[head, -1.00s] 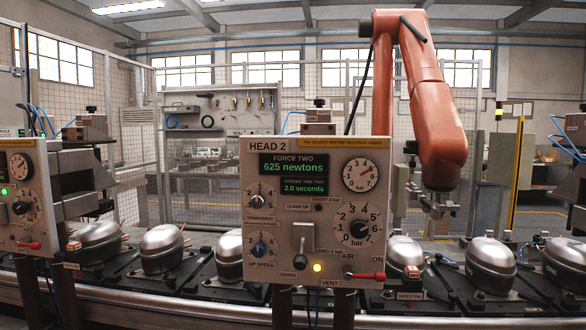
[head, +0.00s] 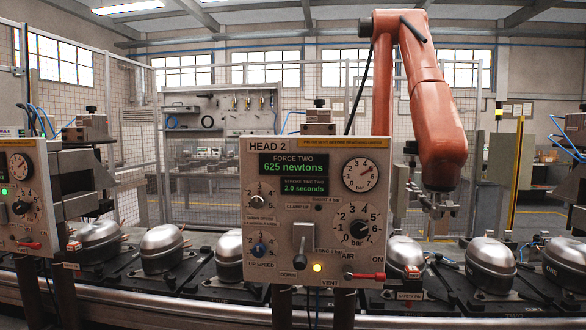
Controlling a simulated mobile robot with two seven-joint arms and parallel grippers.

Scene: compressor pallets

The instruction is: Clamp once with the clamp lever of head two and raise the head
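The head two panel (head: 260,215) stands upright in the middle of the head view. Its green display (head: 293,163) reads "FORCE TWO 625 newtons", with "2.0 seconds" on the smaller display (head: 304,186) below. The red air valve handle (head: 366,276) lies level, pointing right towards "ON". Two dials (head: 361,175) sit at the right of the panel. The panel hides most of the head behind it. Neither of my grippers is in view.
A conveyor (head: 150,298) carries several silver compressors (head: 161,248) on black pallets. Another control panel (head: 20,205) stands at the left with a green lamp. An orange robot arm (head: 432,110) hangs behind the conveyor, right of the panel. Mesh fencing (head: 135,130) stands behind.

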